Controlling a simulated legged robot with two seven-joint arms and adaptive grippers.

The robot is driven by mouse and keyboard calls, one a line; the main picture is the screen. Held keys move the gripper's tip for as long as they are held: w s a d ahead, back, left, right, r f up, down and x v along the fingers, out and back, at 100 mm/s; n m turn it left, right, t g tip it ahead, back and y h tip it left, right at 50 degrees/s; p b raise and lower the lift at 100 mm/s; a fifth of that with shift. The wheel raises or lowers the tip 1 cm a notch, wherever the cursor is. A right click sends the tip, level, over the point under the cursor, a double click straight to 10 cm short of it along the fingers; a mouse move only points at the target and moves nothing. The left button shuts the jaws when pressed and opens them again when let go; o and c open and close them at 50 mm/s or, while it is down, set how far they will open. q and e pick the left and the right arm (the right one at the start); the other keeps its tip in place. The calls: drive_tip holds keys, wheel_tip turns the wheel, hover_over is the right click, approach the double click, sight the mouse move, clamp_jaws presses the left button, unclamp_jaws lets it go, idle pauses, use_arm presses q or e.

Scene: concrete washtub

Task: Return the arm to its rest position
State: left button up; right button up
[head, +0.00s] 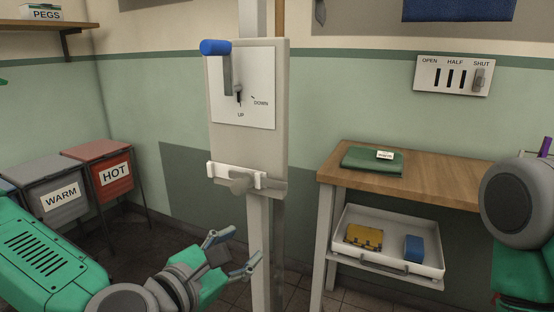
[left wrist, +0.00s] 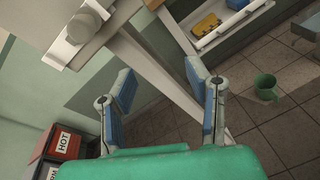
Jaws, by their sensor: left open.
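My left gripper (head: 238,254) is open and empty in the head view, low in front of the post and below the grey panel (head: 248,148). In the left wrist view its two blue-padded fingers (left wrist: 164,102) stand apart with nothing between them. My left arm, green and grey, comes in from the lower left of the head view. The panel carries a blue-handled lever (head: 215,48) with UP and DOWN marks, and a white bar with a grey knob (head: 241,185) lower down. The gripper looks apart from the knob. My right gripper is outside both views; part of my right arm shows at the right edge.
A wooden table (head: 428,178) with a green cloth stands at the right; its tray (head: 398,272) holds a yellow and a blue item. WARM (head: 50,191) and HOT (head: 100,165) bins stand left. A green bucket (left wrist: 266,87) is on the tiled floor.

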use_arm(q)
drive_tip(key=s+f+m+g+y+p, duration=0.1)
drive_tip(key=s+f+m+g+p, duration=0.4)
drive_tip(key=s+f+m+g, duration=0.9)
drive_tip(key=s+a+f+m+y+p, duration=0.1)
drive_tip(key=s+a+f+m+y, duration=0.2)
drive_tip(key=s+a+f+m, duration=0.2)
drive_tip(key=s+a+f+m+y+p, duration=0.2)
drive_tip(key=s+a+f+m, duration=0.3)
drive_tip(key=a, duration=0.7)
drive_tip(key=s+m, duration=0.1)
drive_tip(key=m, duration=0.1)
drive_tip(key=shift+s+a+m+y, duration=0.3)
drive_tip(key=shift+s+y, duration=0.1)
